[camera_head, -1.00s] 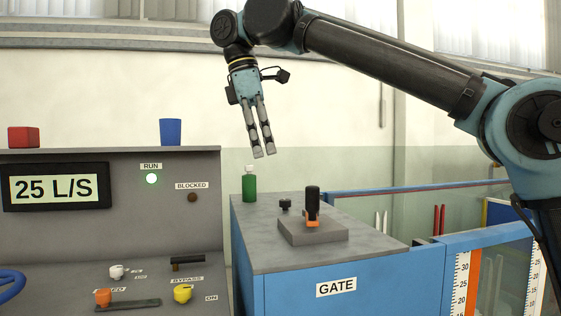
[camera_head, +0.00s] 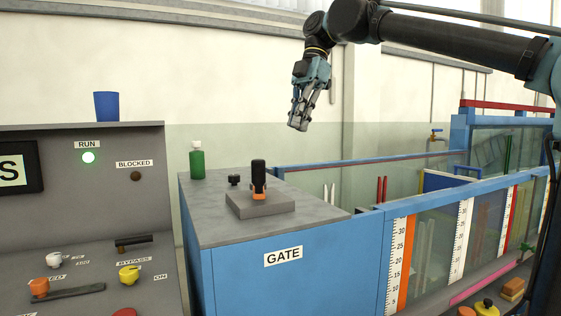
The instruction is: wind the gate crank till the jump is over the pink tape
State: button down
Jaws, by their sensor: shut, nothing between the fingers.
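The gate crank (camera_head: 258,174), a black upright handle on an orange arm, stands on a grey block on top of the blue GATE cabinet (camera_head: 230,279). My gripper (camera_head: 298,127) is shut and empty. It hangs in the air above and to the right of the crank in the picture, apart from it. A pink tape (camera_head: 478,286) runs along the lower edge of the glass flume (camera_head: 435,245) at the right. I cannot make out a jump in the water through the glass.
A green bottle (camera_head: 197,161) and a small black knob (camera_head: 234,180) stand near the crank. A yellow knob (camera_head: 486,307) is at the lower right.

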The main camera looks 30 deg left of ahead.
aim_at(258, 175)
jog(key=x, duration=1)
jog(key=shift+w+d+f, duration=0.1)
jog(key=shift+f, duration=0.1)
jog(key=shift+s+a+r, duration=0.1)
jog(key=shift+s+a, duration=0.15)
jog(key=shift+s, duration=0.35)
jog(key=shift+s+a+r, duration=0.1)
jog(key=shift+s+a, duration=0.15)
jog(key=shift+s, duration=0.3)
jog(key=shift+s+a, duration=0.25)
jog(key=shift+s, duration=0.35)
jog(key=shift+s+a, duration=0.25)
jog(key=shift+s, duration=0.3)
